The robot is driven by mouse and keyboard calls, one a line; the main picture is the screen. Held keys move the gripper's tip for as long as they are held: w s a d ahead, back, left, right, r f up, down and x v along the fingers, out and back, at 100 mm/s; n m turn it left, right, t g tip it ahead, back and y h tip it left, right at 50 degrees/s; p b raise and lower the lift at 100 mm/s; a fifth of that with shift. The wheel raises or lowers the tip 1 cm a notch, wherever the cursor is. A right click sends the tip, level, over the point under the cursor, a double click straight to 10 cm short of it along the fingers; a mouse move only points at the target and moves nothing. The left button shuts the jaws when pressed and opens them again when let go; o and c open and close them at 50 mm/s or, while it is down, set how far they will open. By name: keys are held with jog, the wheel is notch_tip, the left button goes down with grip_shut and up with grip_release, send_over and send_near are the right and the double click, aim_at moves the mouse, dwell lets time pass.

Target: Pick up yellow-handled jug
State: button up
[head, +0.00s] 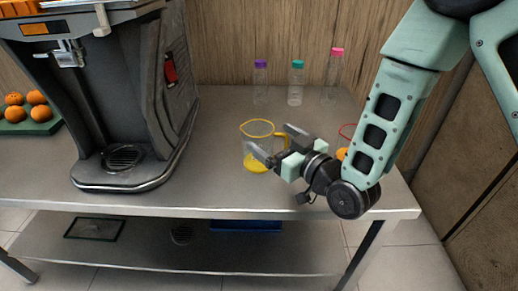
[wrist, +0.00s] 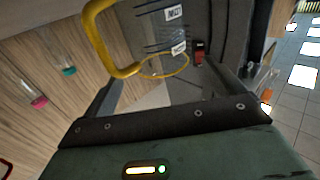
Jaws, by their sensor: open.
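The clear jug (head: 256,143) with a yellow rim, yellow handle (head: 283,138) and yellow base stands upright on the steel table. My gripper (head: 279,144) is open at the jug's right, handle side, with one finger toward the back and one toward the front. The front finger overlaps the lower part of the jug in the head view. In the wrist view, the yellow handle (wrist: 105,40) and rim of the jug appear ahead of my open gripper (wrist: 168,85). I cannot tell whether either finger touches the jug.
A grey juicer machine (head: 140,110) stands left on the table (head: 215,185). Bottles with purple (head: 260,85), teal (head: 296,85) and pink (head: 333,78) caps stand along the back. A red-rimmed container (head: 346,131) is partly hidden behind my arm. Oranges sit at far left.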

aim_at(259, 128)
jog(key=shift+x, duration=2.85)
jog(key=c, duration=1.4)
